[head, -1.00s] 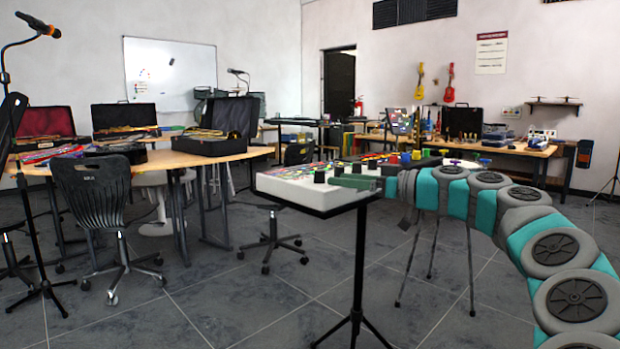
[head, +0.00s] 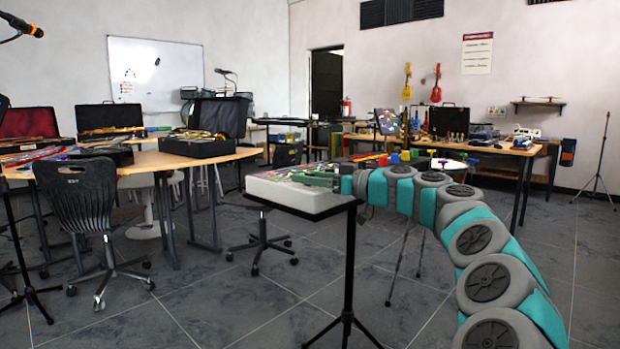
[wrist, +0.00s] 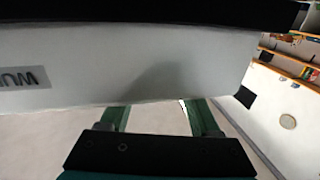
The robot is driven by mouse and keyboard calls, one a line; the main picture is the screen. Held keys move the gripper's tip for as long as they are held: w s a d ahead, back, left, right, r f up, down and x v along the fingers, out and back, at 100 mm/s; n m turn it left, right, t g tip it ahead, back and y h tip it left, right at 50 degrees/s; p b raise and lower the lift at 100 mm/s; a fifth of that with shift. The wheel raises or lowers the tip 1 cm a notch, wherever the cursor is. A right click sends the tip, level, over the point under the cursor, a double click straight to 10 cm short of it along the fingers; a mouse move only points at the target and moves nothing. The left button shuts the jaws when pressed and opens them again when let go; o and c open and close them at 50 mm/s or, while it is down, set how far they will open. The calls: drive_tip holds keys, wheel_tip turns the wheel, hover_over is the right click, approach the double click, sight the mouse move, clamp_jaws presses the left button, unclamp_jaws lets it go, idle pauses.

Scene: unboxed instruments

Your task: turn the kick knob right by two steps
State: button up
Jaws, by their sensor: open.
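A white instrument box (head: 290,194) with colored parts on top rests on a black stand. My gripper (head: 318,179) is small at the box's top right in the head view, with green fingers close to its top. In the wrist view the green fingers of my gripper (wrist: 157,104) are apart with nothing seen between them. The pale side of the box (wrist: 130,65) fills the wrist view above them, with a partly cut-off label at left. I cannot tell whether the fingers touch it. The kick knob cannot be made out in either current view.
The stand's black pole (head: 349,260) stands on open grey floor. A black chair (head: 80,200) and a wooden table (head: 160,163) with instrument cases are at left. A workbench (head: 500,148) is at the back right. My arm curves in from the right.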

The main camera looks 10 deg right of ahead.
clamp_jaws()
idle(0.4)
drive_tip(key=shift+s+f+b, duration=0.1)
drive_tip(key=shift+f+b, duration=0.05)
drive_tip(key=shift+b, duration=0.45)
